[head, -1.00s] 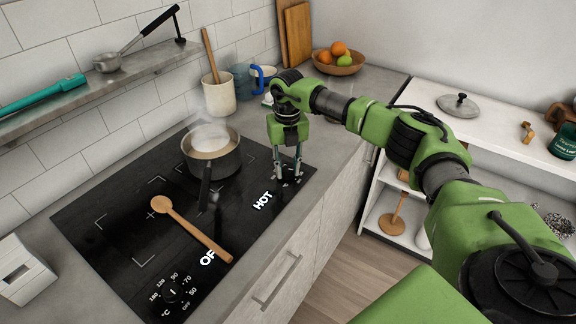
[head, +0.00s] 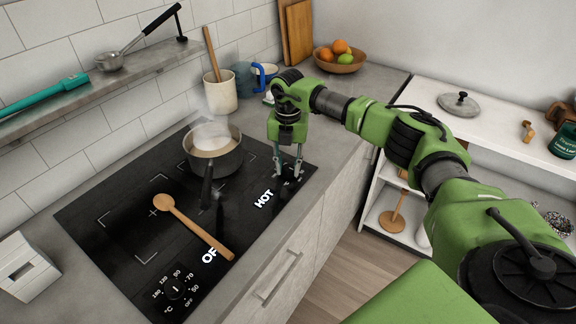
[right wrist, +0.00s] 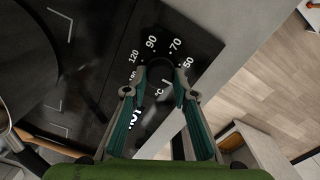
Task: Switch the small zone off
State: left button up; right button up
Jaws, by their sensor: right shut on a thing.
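My right gripper (head: 288,177) points down at the hob's right edge, beside the white HOT sign (head: 264,198). In the right wrist view its two fingers (right wrist: 160,90) are shut on a dark control knob (right wrist: 160,69). Numbers such as 120, 90, 70 and 50 surround this knob; its pointer is hard to make out. A steaming pot (head: 228,163) stands on the nearby zone of the black hob (head: 105,215). My left gripper is out of view.
The wooden spoon (head: 200,232) lies across the hob. The pot's handle (head: 207,185) points toward the front edge. A utensil crock (head: 220,92), mugs and a fruit bowl (head: 340,62) stand behind. A white box (head: 24,268) sits at left.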

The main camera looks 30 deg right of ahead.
aim_at(288, 168)
jog(key=shift+w+r, duration=0.15)
jog(key=o, duration=1.1)
notch_tip(288, 168, up, 12)
jog(key=shift+f, duration=0.1)
